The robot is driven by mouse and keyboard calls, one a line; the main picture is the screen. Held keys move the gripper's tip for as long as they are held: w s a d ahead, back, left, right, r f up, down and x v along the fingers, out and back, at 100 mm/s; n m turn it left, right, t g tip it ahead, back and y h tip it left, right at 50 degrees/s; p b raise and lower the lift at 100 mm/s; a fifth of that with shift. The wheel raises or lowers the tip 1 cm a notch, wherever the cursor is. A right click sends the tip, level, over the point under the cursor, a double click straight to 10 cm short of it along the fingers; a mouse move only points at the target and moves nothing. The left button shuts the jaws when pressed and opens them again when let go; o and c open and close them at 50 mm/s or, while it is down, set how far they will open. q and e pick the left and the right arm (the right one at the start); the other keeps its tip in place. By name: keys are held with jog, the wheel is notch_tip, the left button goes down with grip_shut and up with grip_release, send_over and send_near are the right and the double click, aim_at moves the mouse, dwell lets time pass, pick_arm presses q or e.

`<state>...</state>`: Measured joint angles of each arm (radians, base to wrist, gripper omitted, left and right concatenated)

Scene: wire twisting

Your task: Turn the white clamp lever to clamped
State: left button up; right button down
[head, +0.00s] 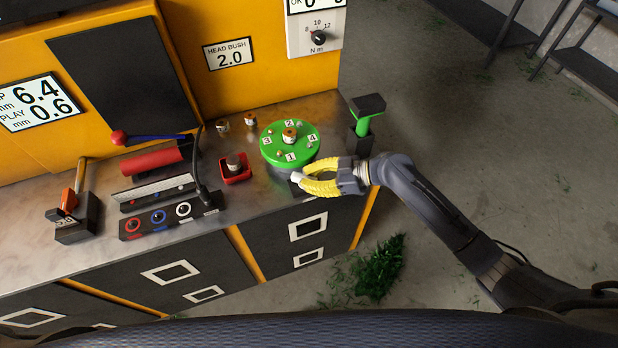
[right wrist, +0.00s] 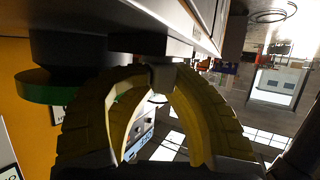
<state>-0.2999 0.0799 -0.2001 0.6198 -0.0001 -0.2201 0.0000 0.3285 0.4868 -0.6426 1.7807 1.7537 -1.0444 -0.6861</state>
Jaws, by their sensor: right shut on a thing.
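The white clamp lever (head: 296,177) shows as a small pale end beside the front right of the green numbered disc (head: 272,150). My right gripper (head: 309,183), with yellow fingers, comes in from the right and is shut on the lever. In the right wrist view the yellow fingers (right wrist: 160,84) close around a pale grey block (right wrist: 163,75), which seems to be the lever; much of it is hidden between the fingers. The green disc's edge also shows there (right wrist: 45,88). My left gripper is not in view.
A red tray (head: 236,178) with a small part stands left of the disc. A black box with coloured rings (head: 158,217) is further left. A green-handled tool (head: 366,118) stands at the bench's right edge. Open floor lies beyond it.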

jog(key=shift+w+d+r+m+t, duration=0.1)
jog(key=shift+w+r+m+t, duration=0.05)
jog(key=shift+m+t, duration=0.15)
jog(key=shift+m+t+h, duration=0.4)
jog(key=shift+m+t, duration=0.3)
jog(key=shift+t, duration=0.2)
jog(key=m+t, duration=0.1)
jog(key=m+t+h, duration=0.2)
jog(key=m, duration=0.1)
jog(key=shift+s+a+t, duration=0.2)
jog(key=shift+s+t, duration=0.1)
jog(key=shift+t, duration=0.1)
jog(key=m+t+h, duration=0.2)
jog(key=h, duration=0.1)
jog(key=m+t+h, duration=0.1)
jog(key=m+h, duration=0.1)
jog(key=m, duration=0.1)
jog(key=shift+s+a+m+t+h, duration=0.15)
jog(key=shift+m+t+h, duration=0.15)
jog(key=shift+t+h, duration=0.1)
jog(key=shift+m+h, duration=0.4)
jog(key=c, duration=1.6)
grip_release()
jog(key=shift+s, duration=0.1)
